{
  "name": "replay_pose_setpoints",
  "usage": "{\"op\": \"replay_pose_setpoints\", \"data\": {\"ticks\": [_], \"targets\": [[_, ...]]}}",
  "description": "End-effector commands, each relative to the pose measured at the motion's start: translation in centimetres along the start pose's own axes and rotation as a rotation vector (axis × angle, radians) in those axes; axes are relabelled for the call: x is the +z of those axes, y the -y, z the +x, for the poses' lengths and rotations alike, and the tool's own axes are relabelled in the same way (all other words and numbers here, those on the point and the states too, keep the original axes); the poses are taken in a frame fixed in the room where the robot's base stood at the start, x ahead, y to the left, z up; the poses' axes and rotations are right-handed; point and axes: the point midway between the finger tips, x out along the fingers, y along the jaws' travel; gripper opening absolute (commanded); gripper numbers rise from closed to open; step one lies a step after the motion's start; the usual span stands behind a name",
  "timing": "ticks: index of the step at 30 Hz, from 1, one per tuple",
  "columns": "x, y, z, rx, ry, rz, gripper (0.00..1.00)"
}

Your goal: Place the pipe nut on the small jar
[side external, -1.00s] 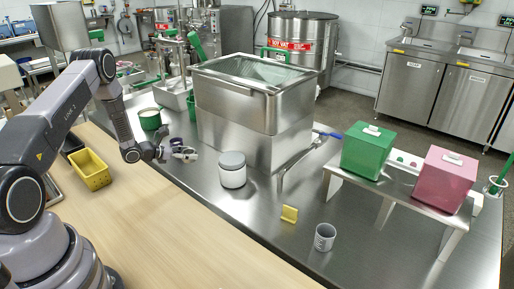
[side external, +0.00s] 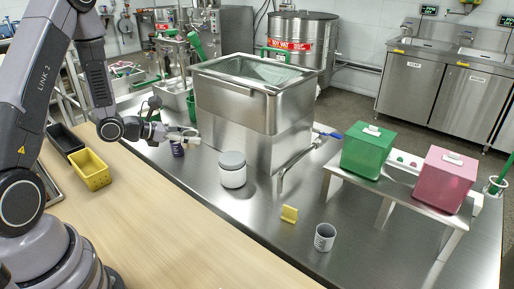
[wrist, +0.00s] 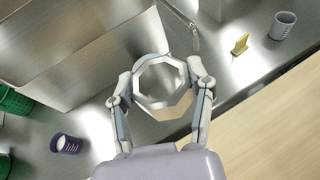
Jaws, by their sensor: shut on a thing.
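The pipe nut (wrist: 139,88) is a pale metal octagonal ring, held between both fingers of my gripper (wrist: 161,84) in the wrist view. In the side view my gripper (side external: 174,132) holds the nut (side external: 191,138) in the air above the steel table. A larger white jar (side external: 232,172) with a grey lid stands to the right. I cannot tell which jar the task means.
A large steel tank (side external: 250,110) stands close behind the jars. A yellow holder (side external: 289,214) and a grey cup (side external: 325,237) are at the front right. A yellow basket (side external: 90,169) lies left on the wooden top. Green and pink boxes stand on a right-hand shelf.

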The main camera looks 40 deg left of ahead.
Motion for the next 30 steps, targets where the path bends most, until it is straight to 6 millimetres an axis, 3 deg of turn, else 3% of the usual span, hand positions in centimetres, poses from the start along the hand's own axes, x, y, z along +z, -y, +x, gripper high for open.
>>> {"op": "replay_pose_setpoints", "data": {"ticks": [2,5,16,21,30], "targets": [[1.3,1.4,0.1,-0.017,0.003,0.008,0.12],[1.9,1.9,0.8,-0.024,0.004,0.009,0.12],[1.3,-2.2,9.5,-0.026,0.004,0.008,0.12],[-1.1,-3.5,12.9,-0.025,0.002,0.006,0.12],[-2.7,-4.5,15.6,-0.024,0.003,0.006,0.12]]}}
